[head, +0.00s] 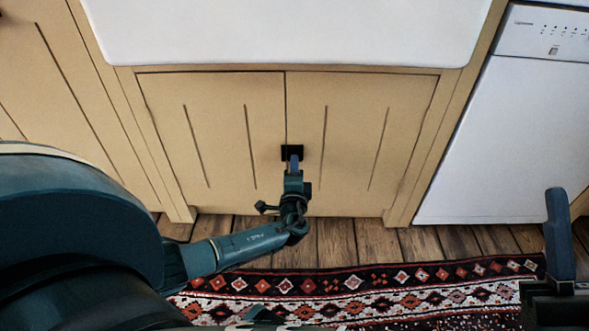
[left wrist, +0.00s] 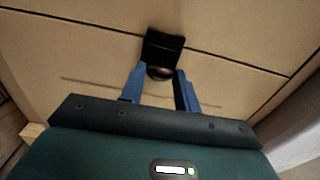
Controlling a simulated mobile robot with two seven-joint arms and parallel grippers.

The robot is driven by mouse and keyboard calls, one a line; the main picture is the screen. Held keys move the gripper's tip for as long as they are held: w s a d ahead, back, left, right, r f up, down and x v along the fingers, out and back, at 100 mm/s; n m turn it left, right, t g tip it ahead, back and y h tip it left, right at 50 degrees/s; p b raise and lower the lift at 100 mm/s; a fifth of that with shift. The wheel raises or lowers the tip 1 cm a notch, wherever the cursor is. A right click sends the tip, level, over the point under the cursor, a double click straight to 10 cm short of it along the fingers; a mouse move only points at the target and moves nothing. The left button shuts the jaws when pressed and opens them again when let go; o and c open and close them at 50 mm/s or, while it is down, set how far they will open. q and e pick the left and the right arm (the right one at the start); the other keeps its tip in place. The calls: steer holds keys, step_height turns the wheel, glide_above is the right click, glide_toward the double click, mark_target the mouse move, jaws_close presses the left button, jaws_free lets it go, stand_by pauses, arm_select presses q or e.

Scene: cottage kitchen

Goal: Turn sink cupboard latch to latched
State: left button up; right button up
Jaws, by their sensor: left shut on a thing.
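The sink cupboard latch (head: 291,149) is a small black plate with a rounded knob, at the seam between the two cream cupboard doors. It also shows in the left wrist view (left wrist: 163,46). My left gripper (head: 293,161) is at the latch, with its blue fingers on either side of the dark knob, shut on it; the fingers also show in the left wrist view (left wrist: 160,77). The fingers partly cover the latch in the head view, and I cannot tell which way it is turned. My right gripper (head: 558,235) shows only partly at the lower right edge, with one blue finger upright.
The left door (head: 220,125) and right door (head: 360,125) are closed under a white sink (head: 290,30). A white dishwasher (head: 510,140) stands to the right. A patterned red rug (head: 370,290) lies on the wooden floor (head: 345,240) in front.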

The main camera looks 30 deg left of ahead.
stand_by(0.3)
arm_select(q)
steer(key=o, duration=1)
